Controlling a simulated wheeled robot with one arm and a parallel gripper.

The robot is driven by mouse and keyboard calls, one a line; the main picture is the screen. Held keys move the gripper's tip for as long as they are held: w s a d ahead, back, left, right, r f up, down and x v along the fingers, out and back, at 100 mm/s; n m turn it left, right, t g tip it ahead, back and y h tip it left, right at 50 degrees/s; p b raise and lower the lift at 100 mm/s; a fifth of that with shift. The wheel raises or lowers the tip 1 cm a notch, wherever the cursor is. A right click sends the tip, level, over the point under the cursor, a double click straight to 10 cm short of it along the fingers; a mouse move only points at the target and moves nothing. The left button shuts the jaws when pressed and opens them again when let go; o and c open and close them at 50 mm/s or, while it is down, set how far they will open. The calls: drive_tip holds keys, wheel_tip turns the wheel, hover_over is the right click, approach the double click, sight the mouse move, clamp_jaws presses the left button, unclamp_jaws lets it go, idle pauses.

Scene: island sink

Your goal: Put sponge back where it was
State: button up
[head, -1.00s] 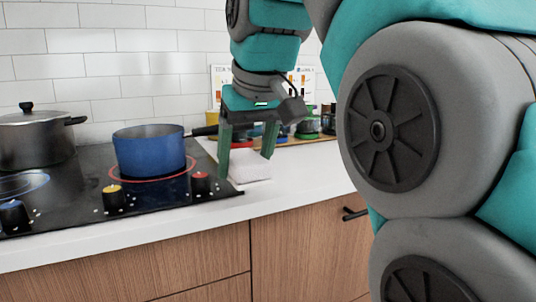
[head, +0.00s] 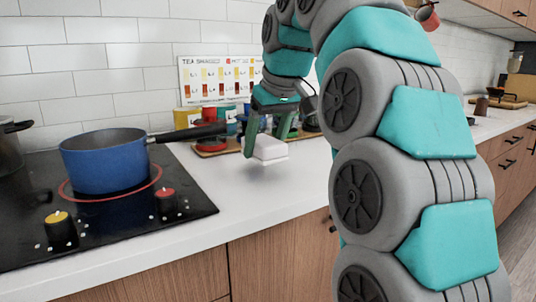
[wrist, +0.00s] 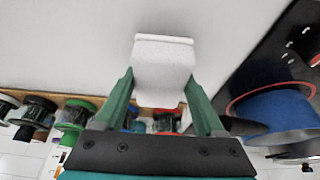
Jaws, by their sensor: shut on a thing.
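The sponge (head: 270,147) is a pale white block over the white counter, to the right of the stove in the head view. My gripper (head: 266,142) reaches down from above and is shut on it, with one green finger on each side. A soft shadow shows on the counter below; the sponge looks slightly raised, but the gap is hard to judge. In the wrist view the sponge (wrist: 163,62) sits between the fingertips of my gripper (wrist: 160,78), its far end sticking out past them.
A blue pot (head: 105,160) stands on the black stove (head: 130,225), its dark handle pointing toward my gripper. Jars with coloured lids (wrist: 72,118) stand on a wooden board at the back, before a tea chart (head: 215,78). The front counter (head: 235,205) is clear.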

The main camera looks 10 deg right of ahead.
sight(270, 172)
drive_tip(key=shift+w+d+f, duration=0.15)
drive_tip(key=shift+w+d, duration=0.55)
drive_tip(key=shift+f, duration=1.7)
drive_tip(key=shift+f, duration=0.15)
drive_tip(key=o, duration=1.2)
drive_tip(key=shift+c, duration=0.2)
